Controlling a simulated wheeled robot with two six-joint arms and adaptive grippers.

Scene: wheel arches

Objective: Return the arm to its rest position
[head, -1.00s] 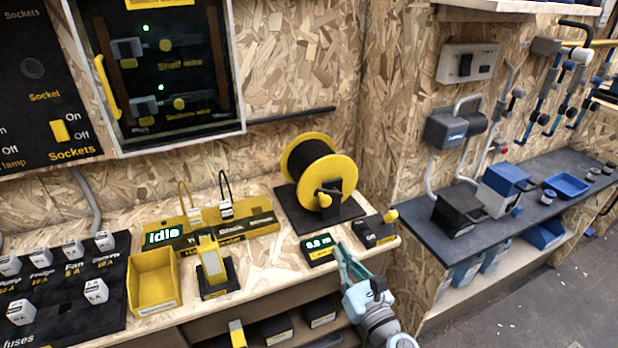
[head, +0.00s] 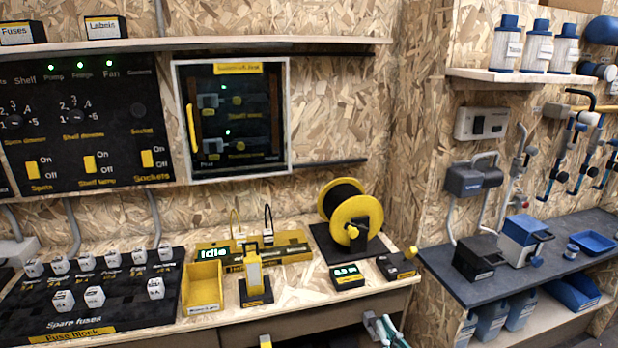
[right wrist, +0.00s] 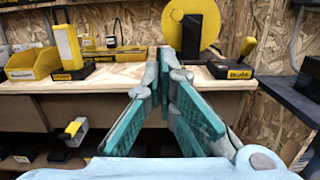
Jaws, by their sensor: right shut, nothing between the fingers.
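My right gripper (head: 382,326) shows at the bottom edge of the head view, in front of the wooden bench (head: 330,306) and below its front edge. In the right wrist view its teal fingers (right wrist: 165,60) converge at the tips, shut with nothing between them. The tips point towards the bench front and the yellow cable reel (right wrist: 190,28). Most of my right arm is out of the head view. My left gripper is not in view.
On the bench stand a yellow bin (head: 202,290), a yellow upright tool (head: 254,275), a small green-lit display (head: 347,277) and a black block with a yellow knob (head: 397,264). A dark shelf (head: 470,288) is at the right. Drawers or cubbies lie below the bench.

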